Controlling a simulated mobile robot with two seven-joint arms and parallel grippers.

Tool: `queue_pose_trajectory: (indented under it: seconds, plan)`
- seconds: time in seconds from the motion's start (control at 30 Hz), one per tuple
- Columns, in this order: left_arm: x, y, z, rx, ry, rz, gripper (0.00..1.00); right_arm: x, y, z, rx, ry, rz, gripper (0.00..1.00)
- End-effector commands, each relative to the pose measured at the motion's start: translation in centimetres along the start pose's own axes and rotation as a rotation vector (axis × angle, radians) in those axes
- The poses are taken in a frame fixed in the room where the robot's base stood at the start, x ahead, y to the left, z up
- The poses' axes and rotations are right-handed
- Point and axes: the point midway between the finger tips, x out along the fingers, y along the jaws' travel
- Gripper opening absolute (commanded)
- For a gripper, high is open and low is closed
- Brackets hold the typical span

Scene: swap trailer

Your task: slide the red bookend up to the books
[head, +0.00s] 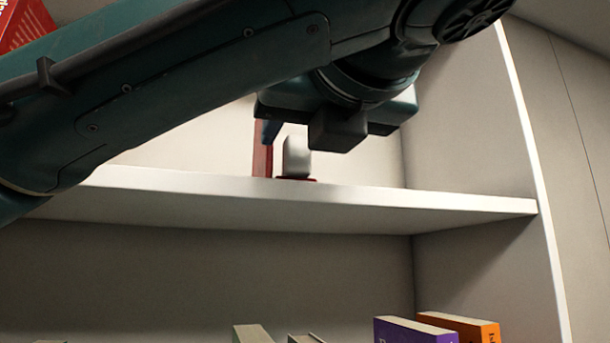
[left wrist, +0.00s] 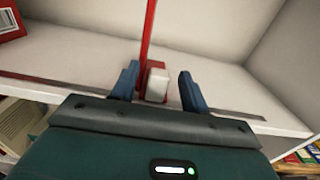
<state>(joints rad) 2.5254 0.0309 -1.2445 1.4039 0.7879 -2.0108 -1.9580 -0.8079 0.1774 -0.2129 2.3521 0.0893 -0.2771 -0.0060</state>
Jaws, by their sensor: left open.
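The red bookend (head: 262,150) stands upright on the white upper shelf, with a pale block (head: 296,158) on its red base. In the left wrist view the bookend (left wrist: 147,38) is a thin upright plate seen nearly edge-on. My left gripper (left wrist: 159,88) is open, one blue finger on each side of the bookend's lower part. I cannot tell whether either finger touches it. A red book (head: 22,24) shows at the upper left, partly behind my left arm; it also shows in the wrist view (left wrist: 12,20), apart from the bookend. My right gripper is out of view.
The white shelf (head: 440,200) has bare room between the red book and the bookend. A side wall (head: 470,110) closes the shelf on the right. On the lower shelf stand a purple book (head: 410,329), an orange book (head: 468,326) and other books.

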Motion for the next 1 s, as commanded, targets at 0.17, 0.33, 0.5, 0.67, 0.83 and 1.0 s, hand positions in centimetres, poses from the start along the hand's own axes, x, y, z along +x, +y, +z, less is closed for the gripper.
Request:
queue_pose_trajectory:
  seconds: [0.17, 0.33, 0.5, 0.67, 0.83, 1.0]
  plan:
    - [0.01, -0.01, 0.00, 0.000, 0.000, 0.000, 0.37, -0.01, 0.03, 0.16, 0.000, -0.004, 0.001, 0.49]
    - [0.02, -0.02, -0.01, 0.000, 0.000, 0.000, 0.23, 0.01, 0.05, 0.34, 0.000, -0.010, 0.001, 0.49]
    - [0.02, -0.03, -0.01, 0.000, 0.000, -0.001, 0.09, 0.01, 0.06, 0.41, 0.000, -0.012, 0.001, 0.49]
    - [0.02, -0.03, -0.02, 0.000, 0.000, -0.001, 0.00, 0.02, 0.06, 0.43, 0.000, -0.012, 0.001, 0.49]
    - [0.03, -0.03, -0.02, 0.000, 0.000, -0.001, 0.00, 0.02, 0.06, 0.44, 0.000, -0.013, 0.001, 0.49]
    - [0.27, 0.08, -0.01, 0.000, 0.000, 0.000, 0.00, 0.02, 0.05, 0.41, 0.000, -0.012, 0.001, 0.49]
